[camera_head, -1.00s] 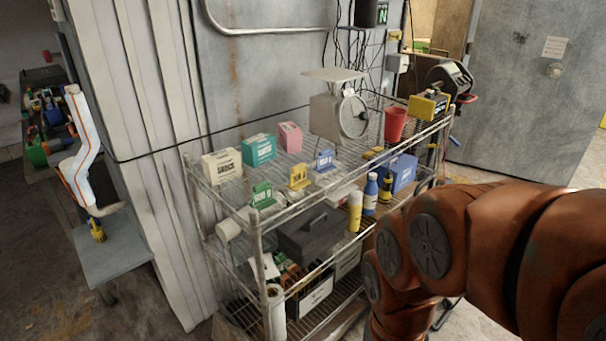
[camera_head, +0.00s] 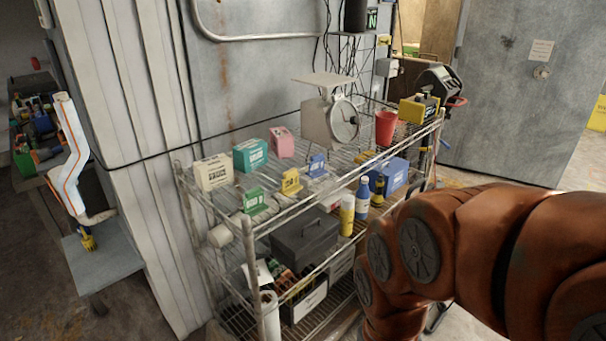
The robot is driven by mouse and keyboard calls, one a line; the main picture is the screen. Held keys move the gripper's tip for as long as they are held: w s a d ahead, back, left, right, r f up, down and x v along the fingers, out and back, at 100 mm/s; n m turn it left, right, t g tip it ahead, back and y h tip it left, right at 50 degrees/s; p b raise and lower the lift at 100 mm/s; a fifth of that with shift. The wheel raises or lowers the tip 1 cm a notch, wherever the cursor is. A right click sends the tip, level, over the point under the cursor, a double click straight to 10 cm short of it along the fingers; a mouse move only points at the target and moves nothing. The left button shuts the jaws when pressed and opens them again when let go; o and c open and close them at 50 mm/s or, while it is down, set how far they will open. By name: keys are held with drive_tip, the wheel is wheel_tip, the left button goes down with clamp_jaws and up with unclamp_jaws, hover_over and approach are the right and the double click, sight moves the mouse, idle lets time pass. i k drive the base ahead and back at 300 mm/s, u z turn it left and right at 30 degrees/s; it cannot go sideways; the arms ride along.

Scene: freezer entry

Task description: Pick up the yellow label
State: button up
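The yellow label (camera_head: 291,183) is a small upright placard on the top wire shelf, near its front edge. A green label (camera_head: 254,200) stands to its left and a blue label (camera_head: 317,166) to its right, both of similar shape. The yellow label is clear of anything in front of it. My orange-brown arm fills the lower right of the head view, to the right of the shelf. My gripper is not visible in this view.
The wire shelf rack (camera_head: 250,240) holds a cream box (camera_head: 213,172), a teal box (camera_head: 250,155), a pink box (camera_head: 282,143), a scale (camera_head: 330,120) and a red cup (camera_head: 386,128) on top. Bottles (camera_head: 347,215) and a grey toolbox (camera_head: 304,235) sit below.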

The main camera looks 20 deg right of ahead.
sight(290, 184)
drive_tip(key=u, duration=2.5)
drive_tip(key=k, duration=0.65)
drive_tip(key=z, duration=0.85)
